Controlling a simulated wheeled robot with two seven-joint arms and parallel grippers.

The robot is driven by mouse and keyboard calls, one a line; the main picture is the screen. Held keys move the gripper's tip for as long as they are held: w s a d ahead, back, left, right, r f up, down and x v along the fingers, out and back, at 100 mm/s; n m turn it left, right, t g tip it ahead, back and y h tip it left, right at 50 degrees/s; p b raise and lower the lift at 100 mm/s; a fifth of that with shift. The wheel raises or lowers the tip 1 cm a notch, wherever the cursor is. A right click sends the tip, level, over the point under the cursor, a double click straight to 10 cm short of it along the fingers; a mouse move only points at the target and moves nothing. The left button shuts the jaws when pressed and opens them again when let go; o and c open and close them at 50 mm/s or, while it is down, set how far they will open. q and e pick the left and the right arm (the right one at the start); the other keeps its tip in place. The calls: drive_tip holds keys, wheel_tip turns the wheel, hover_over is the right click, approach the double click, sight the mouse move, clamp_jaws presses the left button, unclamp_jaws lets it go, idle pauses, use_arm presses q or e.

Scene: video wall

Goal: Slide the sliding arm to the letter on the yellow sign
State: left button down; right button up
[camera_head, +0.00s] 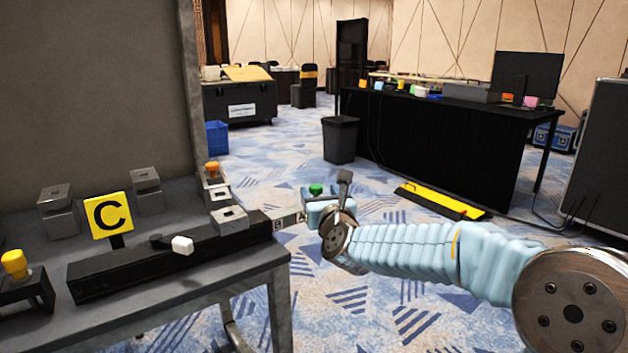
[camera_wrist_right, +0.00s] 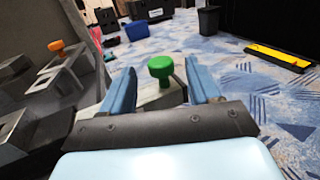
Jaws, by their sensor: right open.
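The yellow sign (camera_head: 109,214) shows a black letter C and stands on the table at the left. In front of it is a long black block (camera_head: 130,268). A pale sliding arm (camera_head: 287,220) sticks out of its right end past the table edge, with letters that look like B and A. A green knob (camera_head: 316,189) shows by my right gripper (camera_head: 322,207), apparently at the sliding arm's outer end. In the right wrist view, the green knob (camera_wrist_right: 160,69) stands between the two open blue fingers, with a gap on each side. My left gripper is not in view.
A white-tipped lever (camera_head: 182,245) is on the block's front. Grey metal blocks (camera_head: 147,190), an orange knob (camera_head: 212,168) and a yellow knob (camera_head: 14,262) are on the table. Open carpet lies right of the table, with a bin (camera_head: 340,140) farther back.

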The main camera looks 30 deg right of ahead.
drive_tip(key=p+x, duration=0.1)
drive_tip(key=x, duration=0.5)
drive_tip(key=shift+w, duration=0.25)
clamp_jaws()
